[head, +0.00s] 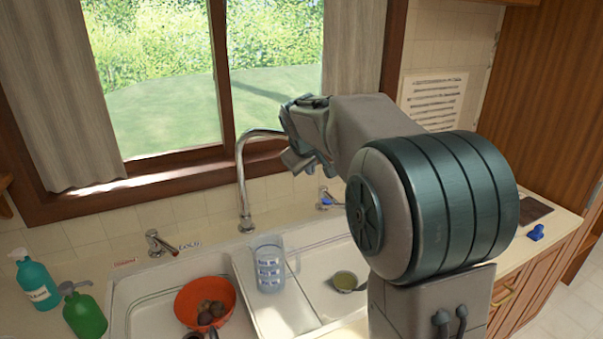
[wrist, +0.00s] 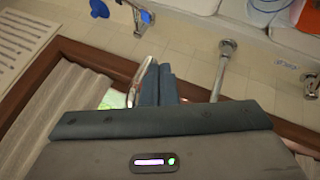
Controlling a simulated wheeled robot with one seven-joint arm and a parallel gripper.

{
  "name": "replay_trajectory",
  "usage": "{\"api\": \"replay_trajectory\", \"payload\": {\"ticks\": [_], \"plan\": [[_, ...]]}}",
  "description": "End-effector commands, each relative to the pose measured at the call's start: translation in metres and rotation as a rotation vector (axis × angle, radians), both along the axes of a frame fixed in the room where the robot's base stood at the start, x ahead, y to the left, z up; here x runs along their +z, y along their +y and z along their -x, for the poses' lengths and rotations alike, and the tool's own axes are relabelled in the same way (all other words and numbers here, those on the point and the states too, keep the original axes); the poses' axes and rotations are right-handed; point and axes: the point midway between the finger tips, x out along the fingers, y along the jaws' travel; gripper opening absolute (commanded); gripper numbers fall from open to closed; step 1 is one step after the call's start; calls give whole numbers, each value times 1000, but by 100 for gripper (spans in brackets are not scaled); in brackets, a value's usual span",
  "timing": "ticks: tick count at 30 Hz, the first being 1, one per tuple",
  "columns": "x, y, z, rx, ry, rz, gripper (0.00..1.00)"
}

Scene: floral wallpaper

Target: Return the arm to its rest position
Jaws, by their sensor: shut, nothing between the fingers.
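My gripper (head: 305,148) is raised above the sink, in front of the window and close to the curved faucet. In the head view my arm bends toward the left and its large grey-and-teal joint hides part of the right basin and counter. In the wrist view my gripper's fingers (wrist: 158,86) are together, with nothing between them. The faucet (head: 242,180) stands behind the sink, and its spout shows partly behind the fingers in the wrist view. I cannot tell from these views how far the fingers are from the spout.
A clear measuring jug (head: 269,268) stands on the sink divider. An orange bowl (head: 196,298) with round brown items sits in the left basin. Soap bottles (head: 84,312) stand at the left. A blue item (head: 537,232) lies on the right counter.

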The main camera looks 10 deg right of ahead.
Motion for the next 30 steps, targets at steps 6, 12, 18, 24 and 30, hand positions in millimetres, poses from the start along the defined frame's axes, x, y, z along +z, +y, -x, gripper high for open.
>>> {"api": "replay_trajectory", "payload": {"ticks": [6, 12, 18, 24, 30], "plan": [[44, -10, 30, -4, -8, 0, 0], [67, -13, 47, 0, -4, -1, 0], [69, -15, 64, -12, 8, -19, 0], [33, -10, 129, -82, 64, -126, 0], [-23, 1, 218, -189, 143, -254, 0]]}}
